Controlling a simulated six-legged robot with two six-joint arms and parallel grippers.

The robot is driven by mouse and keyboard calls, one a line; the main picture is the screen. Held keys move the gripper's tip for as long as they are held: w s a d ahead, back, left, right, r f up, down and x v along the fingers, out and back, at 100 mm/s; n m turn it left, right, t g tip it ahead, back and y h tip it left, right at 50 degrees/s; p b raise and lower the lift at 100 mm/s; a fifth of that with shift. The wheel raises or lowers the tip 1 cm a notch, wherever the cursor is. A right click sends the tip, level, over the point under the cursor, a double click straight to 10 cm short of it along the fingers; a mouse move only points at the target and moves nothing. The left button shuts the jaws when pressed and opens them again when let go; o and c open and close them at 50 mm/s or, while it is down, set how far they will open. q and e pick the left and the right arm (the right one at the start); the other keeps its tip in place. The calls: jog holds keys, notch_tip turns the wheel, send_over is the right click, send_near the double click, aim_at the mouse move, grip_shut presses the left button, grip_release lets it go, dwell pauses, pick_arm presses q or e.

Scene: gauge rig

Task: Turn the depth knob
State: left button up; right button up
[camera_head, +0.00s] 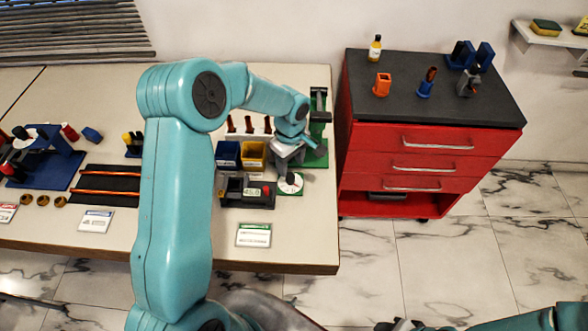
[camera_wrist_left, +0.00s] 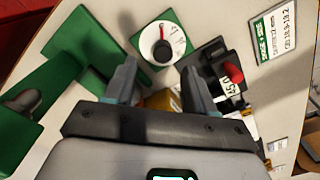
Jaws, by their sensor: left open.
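The depth knob is a dark round knob (camera_wrist_left: 161,50) on a white dial with a red mark, set on a green plate. In the head view the white dial (camera_head: 291,184) sits near the table's right end, just below my left gripper (camera_head: 292,163). In the left wrist view my left gripper (camera_wrist_left: 158,80) is open and empty. Its two fingers are apart, with the knob showing beyond and between their tips; they do not appear to touch it. At the bottom edge of the head view, part of my right gripper (camera_head: 400,325) shows, and its jaws cannot be made out.
A dark box with a digital readout (camera_head: 253,191) and red button stands left of the dial. Blue (camera_head: 228,153) and yellow (camera_head: 253,154) bins are behind it. A green stand (camera_head: 318,130) rises at the right. A label card (camera_head: 254,235) lies in front. A red cabinet (camera_head: 420,137) stands beyond the table.

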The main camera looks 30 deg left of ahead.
aim_at(290, 176)
pick_arm(q)
jog(key=f, duration=0.4)
jog(key=shift+s+d+f+p, duration=0.1)
jog(key=shift+s+f+p, duration=0.3)
jog(key=shift+w+f, duration=0.2)
jog(key=shift+f, duration=0.3)
jog(key=shift+s+r, duration=0.1)
jog(key=c, duration=0.5)
grip_shut()
